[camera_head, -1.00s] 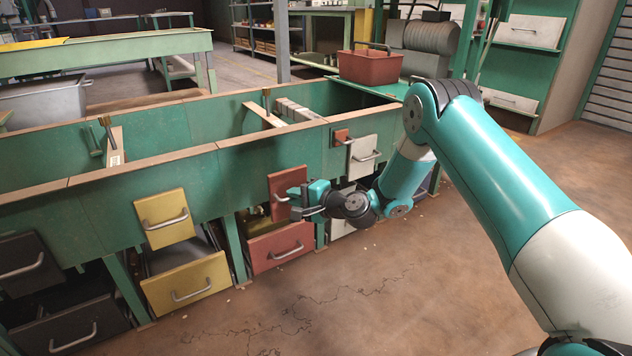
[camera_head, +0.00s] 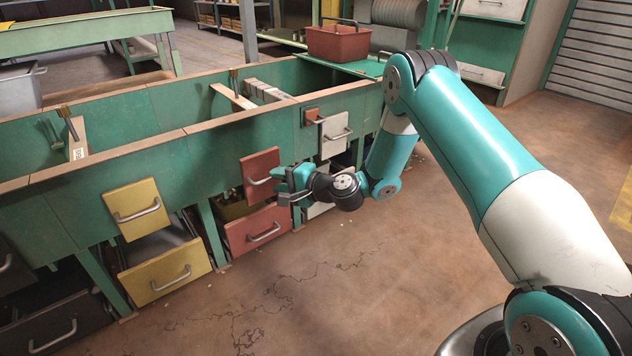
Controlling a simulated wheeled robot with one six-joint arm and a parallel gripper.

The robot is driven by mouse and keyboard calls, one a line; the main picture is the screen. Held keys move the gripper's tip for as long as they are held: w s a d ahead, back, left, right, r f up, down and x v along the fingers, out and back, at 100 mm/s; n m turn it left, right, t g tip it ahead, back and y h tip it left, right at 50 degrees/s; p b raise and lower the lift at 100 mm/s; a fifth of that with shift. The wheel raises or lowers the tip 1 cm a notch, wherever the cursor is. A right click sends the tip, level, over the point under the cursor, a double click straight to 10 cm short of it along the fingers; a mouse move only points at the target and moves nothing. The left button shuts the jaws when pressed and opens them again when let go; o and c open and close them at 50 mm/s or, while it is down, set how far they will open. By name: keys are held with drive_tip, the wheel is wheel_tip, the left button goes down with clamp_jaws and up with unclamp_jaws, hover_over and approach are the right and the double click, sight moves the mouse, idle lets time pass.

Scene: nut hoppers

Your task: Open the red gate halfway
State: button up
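The red gate (camera_head: 259,164) is a flat panel with a grey bar handle on the green hopper's front. It sits above a wider red drawer front (camera_head: 240,236). My gripper (camera_head: 278,184) is at the right end of the gate's handle, coming from the right. Its fingers cover that end of the handle. I cannot tell whether they touch or hold the bar. The gate hangs in front of its opening, whose lower part shows below it with some pale contents.
A yellow gate (camera_head: 122,200) and yellow drawer (camera_head: 160,285) are to the left. A white gate (camera_head: 334,130) and a small red panel (camera_head: 311,117) are to the right. A red bin (camera_head: 338,45) stands behind. The floor in front is open, with cracks and small scattered bits.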

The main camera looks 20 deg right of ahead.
drive_tip(key=b+v, duration=0.2)
drive_tip(key=v, duration=1.2)
drive_tip(key=shift+a+r, duration=0.1)
drive_tip(key=shift+r, duration=0.05)
